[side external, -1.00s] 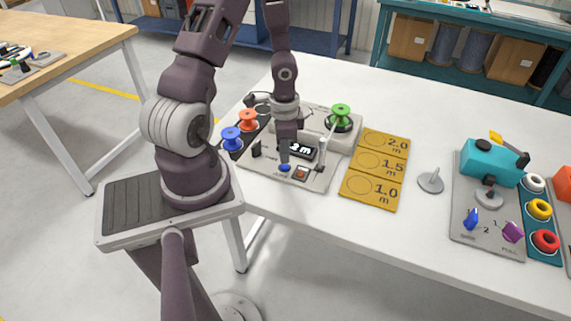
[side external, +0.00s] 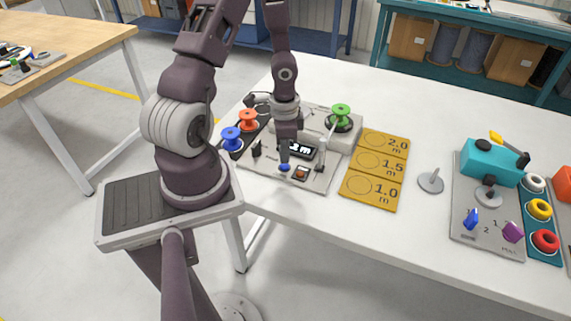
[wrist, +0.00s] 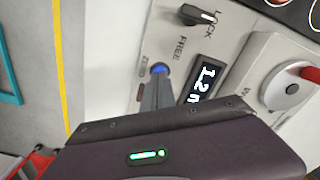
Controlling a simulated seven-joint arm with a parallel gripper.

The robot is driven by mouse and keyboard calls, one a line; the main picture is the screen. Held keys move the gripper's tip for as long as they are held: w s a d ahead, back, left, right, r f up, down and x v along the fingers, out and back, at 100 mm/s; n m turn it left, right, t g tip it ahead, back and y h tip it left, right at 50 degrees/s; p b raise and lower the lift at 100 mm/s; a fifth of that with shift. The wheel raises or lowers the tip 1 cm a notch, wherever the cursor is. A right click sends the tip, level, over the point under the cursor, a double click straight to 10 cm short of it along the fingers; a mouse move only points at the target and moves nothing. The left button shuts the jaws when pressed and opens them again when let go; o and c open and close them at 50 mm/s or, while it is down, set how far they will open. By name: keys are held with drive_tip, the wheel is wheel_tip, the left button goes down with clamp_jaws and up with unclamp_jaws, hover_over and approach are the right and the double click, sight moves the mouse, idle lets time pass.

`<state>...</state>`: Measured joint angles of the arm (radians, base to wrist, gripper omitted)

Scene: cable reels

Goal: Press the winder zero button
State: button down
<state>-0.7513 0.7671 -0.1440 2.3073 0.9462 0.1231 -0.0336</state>
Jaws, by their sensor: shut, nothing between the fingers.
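The winder panel (side external: 315,182) is a grey plate on the white table. Its blue zero button (side external: 285,168) sits near the front edge; in the wrist view the blue button (wrist: 160,67) shows beside a "ZERO" label. My gripper (side external: 284,160) is shut and empty, pointing down at the button. In the wrist view my fingertips (wrist: 159,80) overlap its edge; I cannot tell whether they touch it. The display (wrist: 204,80) seems to read 1.2 with a unit partly hidden.
A square switch (side external: 301,174) sits right of the button. Yellow length cards (side external: 373,168), a grey spindle disc (side external: 431,182) and a teal device (side external: 490,162) lie to the right.

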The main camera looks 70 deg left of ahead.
drive_tip(key=shift+f, duration=0.15)
drive_tip(key=shift+f, duration=0.75)
wheel_tip(320, 180, up, 7)
drive_tip(key=shift+r, duration=0.1)
idle(1.5)
